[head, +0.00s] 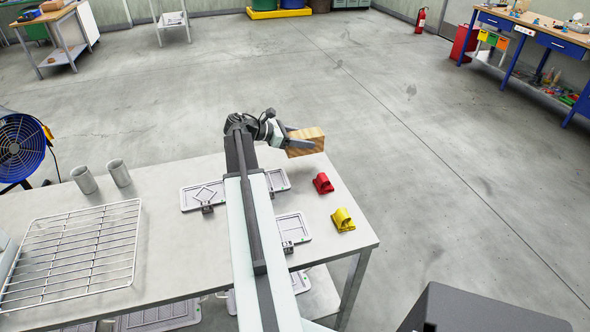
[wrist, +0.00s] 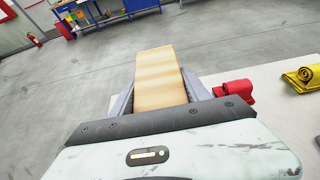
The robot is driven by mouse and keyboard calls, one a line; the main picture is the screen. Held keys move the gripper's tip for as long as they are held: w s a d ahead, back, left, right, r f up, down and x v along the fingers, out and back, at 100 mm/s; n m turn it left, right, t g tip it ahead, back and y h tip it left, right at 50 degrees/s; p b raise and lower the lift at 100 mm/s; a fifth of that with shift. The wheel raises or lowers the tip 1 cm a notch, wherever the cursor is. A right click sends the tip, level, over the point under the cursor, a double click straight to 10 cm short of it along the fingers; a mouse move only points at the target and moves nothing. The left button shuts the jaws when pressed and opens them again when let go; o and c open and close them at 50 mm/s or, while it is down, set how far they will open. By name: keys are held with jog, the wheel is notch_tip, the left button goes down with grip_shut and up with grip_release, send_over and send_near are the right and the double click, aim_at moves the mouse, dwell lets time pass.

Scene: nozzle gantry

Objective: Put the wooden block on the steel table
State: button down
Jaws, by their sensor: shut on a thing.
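The wooden block (head: 307,141) is light brown with visible grain. My gripper (head: 290,141) is shut on it, at the far right corner of the steel table (head: 165,262). In the wrist view the block (wrist: 160,78) stands out between the two fingers of my gripper (wrist: 161,92). In the head view it shows near the table's far edge; I cannot tell how high it is above the tabletop or whether it touches it. My arm hides part of the table's middle.
On the table's right end are a red piece (head: 322,183) and a yellow piece (head: 343,220). Grey trays (head: 203,194) lie beside my arm. A wire rack (head: 72,256) and two metal cups (head: 84,180) are at the left. A blue fan (head: 20,147) stands beyond the table.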

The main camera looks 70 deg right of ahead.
aim_at(303, 150)
notch_tip(303, 150, down, 6)
jog(key=b, duration=0.4)
jog(key=shift+r, duration=0.4)
jog(key=shift+f, duration=0.2)
jog(key=c, duration=0.5)
grip_release()
jog(key=shift+r, duration=0.15)
jog(key=shift+w+a+r+p, duration=0.1)
jog(key=shift+w+r+p, duration=0.05)
jog(key=shift+r+p, duration=0.15)
jog(key=shift+f+p+v, duration=0.1)
jog(key=shift+p+v, duration=0.95)
jog(key=shift+v, duration=1.85)
jog(key=shift+f+p+v, duration=0.15)
jog(key=shift+p+v, duration=0.9)
jog(key=shift+v, duration=1.8)
jog(key=shift+w+a, duration=0.1)
jog(key=shift+w, duration=0.05)
